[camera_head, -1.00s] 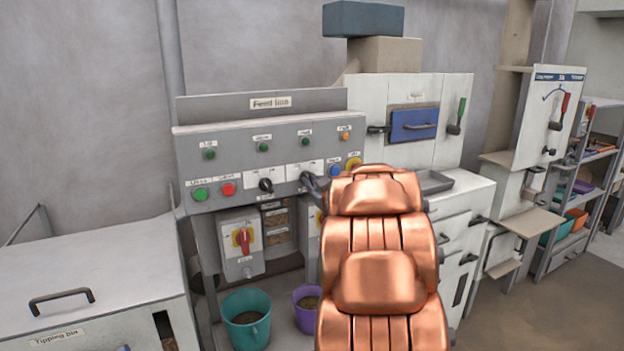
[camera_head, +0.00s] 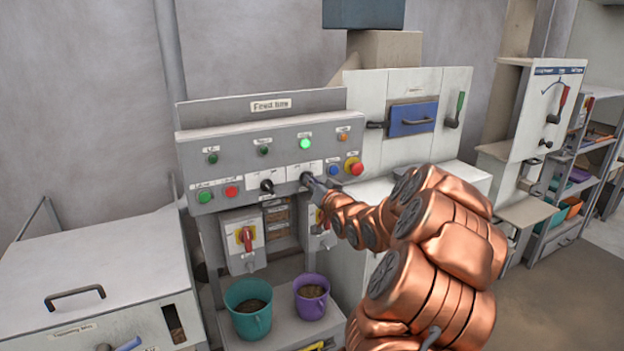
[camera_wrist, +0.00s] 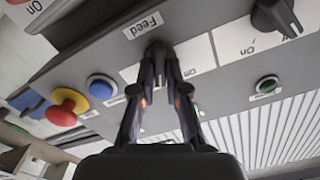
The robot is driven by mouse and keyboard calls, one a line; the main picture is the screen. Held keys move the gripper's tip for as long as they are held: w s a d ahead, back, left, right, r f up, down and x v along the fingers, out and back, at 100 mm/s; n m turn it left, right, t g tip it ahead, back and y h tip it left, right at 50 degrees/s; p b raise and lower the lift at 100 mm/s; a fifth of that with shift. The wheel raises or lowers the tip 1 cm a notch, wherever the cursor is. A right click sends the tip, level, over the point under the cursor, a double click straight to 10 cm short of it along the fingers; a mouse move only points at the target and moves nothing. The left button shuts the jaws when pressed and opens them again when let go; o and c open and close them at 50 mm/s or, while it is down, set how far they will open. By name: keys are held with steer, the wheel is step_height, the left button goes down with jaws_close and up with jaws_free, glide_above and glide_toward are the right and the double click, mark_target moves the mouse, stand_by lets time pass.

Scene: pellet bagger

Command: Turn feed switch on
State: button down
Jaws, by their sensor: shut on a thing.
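The feed switch (camera_head: 306,176) is a dark rotary knob on a white plate, on the lower right part of the grey Feed line panel. In the wrist view the feed switch (camera_wrist: 158,49) sits beside the label reading "Feed". My gripper (camera_head: 311,181) reaches the panel from the right. In the wrist view my gripper (camera_wrist: 160,60) has both dark fingers closed in on the knob, hiding most of it. The knob's exact angle is hard to read. The green lamp (camera_head: 305,143) above the switch is brightly lit.
Left of it is another black knob (camera_head: 267,186); right are a blue button (camera_head: 334,170) and a red mushroom button (camera_head: 355,167) on yellow. Below stand a teal bucket (camera_head: 236,318) and a purple bucket (camera_head: 298,302). A tipping bin (camera_head: 90,250) is at left.

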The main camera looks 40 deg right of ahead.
steer(key=shift+m, duration=0.7)
steer(key=c, duration=1.2)
jaws_free()
steer(key=shift+s, duration=0.1)
steer(key=shift+v, duration=5.9)
steer(key=shift+a, duration=0.1)
